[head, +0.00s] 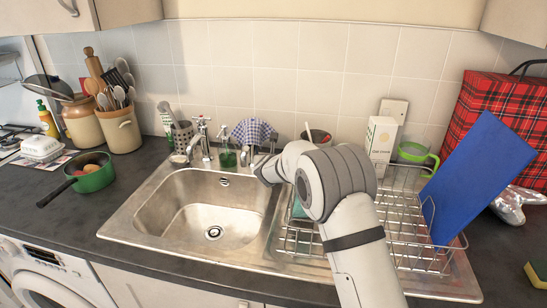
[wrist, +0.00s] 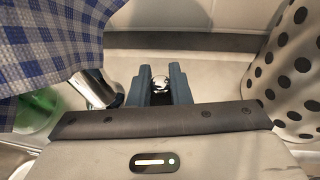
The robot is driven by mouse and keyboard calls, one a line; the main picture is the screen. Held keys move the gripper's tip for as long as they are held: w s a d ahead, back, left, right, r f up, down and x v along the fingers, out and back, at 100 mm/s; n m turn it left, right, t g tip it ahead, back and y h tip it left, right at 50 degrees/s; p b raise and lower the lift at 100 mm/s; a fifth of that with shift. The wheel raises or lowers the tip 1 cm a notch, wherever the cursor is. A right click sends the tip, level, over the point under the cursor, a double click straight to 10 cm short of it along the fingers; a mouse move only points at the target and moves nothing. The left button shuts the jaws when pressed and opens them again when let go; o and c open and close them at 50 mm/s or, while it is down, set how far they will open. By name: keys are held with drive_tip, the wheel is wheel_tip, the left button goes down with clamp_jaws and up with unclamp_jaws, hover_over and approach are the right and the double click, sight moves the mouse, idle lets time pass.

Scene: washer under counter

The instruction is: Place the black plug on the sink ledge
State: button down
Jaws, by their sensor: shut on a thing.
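In the wrist view my gripper (wrist: 160,92) has its two dark fingers close together around a small, shiny, round piece of the black plug (wrist: 160,82). The rest of the plug is hidden between the fingers. In the head view my gripper (head: 265,170) is low at the back right of the sink, beside the tap, and the plug cannot be made out there. The steel sink ledge (head: 170,170) runs around the basin. In the wrist view a pale ledge surface lies under the fingers; whether the plug touches it, I cannot tell.
A chrome tap (wrist: 95,88), a blue checked cloth (wrist: 45,45) and a green bottle (wrist: 38,112) stand close on the left of the gripper. A polka-dot container (wrist: 290,75) is close on the right. The dish rack (head: 405,225) stands right of the basin, holding a blue board (head: 480,180).

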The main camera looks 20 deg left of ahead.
drive_tip(key=shift+f, duration=0.15)
drive_tip(key=c, duration=1.3)
unclamp_jaws()
drive_tip(key=shift+c, duration=0.2)
drive_tip(key=b+v, duration=0.2)
drive_tip(key=v, duration=1)
drive_tip(key=shift+r, duration=0.25)
